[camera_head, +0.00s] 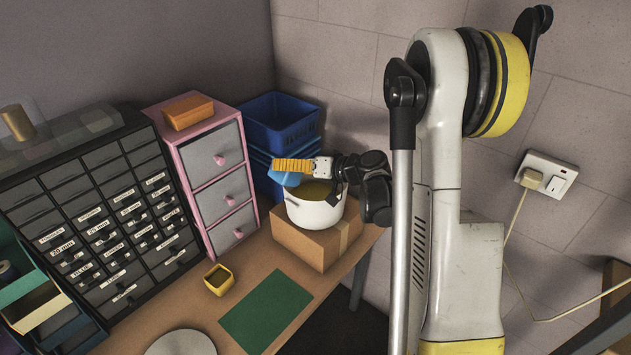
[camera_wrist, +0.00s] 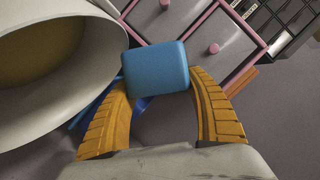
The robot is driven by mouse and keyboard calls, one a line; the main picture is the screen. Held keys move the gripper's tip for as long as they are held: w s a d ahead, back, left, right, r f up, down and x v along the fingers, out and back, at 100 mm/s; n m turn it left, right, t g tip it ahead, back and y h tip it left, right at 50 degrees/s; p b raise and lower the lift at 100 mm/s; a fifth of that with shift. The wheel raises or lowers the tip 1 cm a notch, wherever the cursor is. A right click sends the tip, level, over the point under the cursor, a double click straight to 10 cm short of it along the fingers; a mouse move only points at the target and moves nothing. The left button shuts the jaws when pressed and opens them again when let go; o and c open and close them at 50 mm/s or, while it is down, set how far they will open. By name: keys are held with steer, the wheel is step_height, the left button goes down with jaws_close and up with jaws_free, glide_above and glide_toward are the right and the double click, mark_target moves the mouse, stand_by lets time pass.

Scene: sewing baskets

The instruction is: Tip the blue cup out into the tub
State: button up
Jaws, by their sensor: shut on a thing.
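The blue cup (camera_head: 283,179) is in my gripper (camera_head: 288,165), at the upper left rim of the tub. In the wrist view the cup (camera_wrist: 156,68) sits between the two yellow fingers of my gripper (camera_wrist: 160,80), which is shut on it. The cup looks tilted; its mouth and contents do not show. The tub (camera_head: 310,214) is a white round pot standing on a cardboard box. In the wrist view the tub (camera_wrist: 105,70) fills the left side, beside the cup, with a yellow-brown inside visible. I cannot tell whether cup and tub touch.
The cardboard box (camera_head: 304,245) stands at the bench's right end. Blue crates (camera_head: 281,124) are stacked behind the tub. A pink drawer unit (camera_head: 249,218) stands to the left. A green mat (camera_head: 265,311) and small yellow pot (camera_head: 219,280) lie in front.

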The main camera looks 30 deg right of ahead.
steer(key=shift+w+d+r+m+y+p, duration=0.1)
steer(key=shift+d+r+m+y+p, duration=0.3)
steer(key=shift+m, duration=0.3)
stand_by(0.6)
steer(key=shift+w+d+f+m+y+b, duration=0.1)
steer(key=shift+d+f+m+y+b, duration=0.05)
steer(key=shift+f+m+y+b, duration=0.15)
steer(key=shift+d+f+m+y+b, duration=0.1)
steer(key=shift+d+f+m+b, duration=0.05)
steer(key=shift+f+m, duration=0.25)
stand_by(0.4)
steer(key=shift+d+r+m+y, duration=0.15)
steer(key=shift+r+m+y, duration=0.15)
steer(key=shift+m, duration=0.3)
stand_by(0.5)
steer(key=shift+w+d+f+m+t+y, duration=0.1)
steer(key=shift+d+f+m+t+y, duration=0.05)
steer(key=shift+f+m, duration=0.25)
steer(key=shift+d+f+m+t+y, duration=0.1)
steer(key=shift+f+m+t+y, duration=0.05)
steer(key=shift+f+m, duration=0.2)
stand_by(0.4)
steer(key=shift+w+d+r+m+y+b, duration=0.1)
steer(key=shift+w+d+m+y+b, duration=0.05)
steer(key=shift+d+m+b, duration=0.3)
steer(key=shift+w+d+r+m+y+b, duration=0.15)
steer(key=shift+d+m+b, duration=0.15)
steer(key=shift+d+b, duration=0.2)
stand_by(0.4)
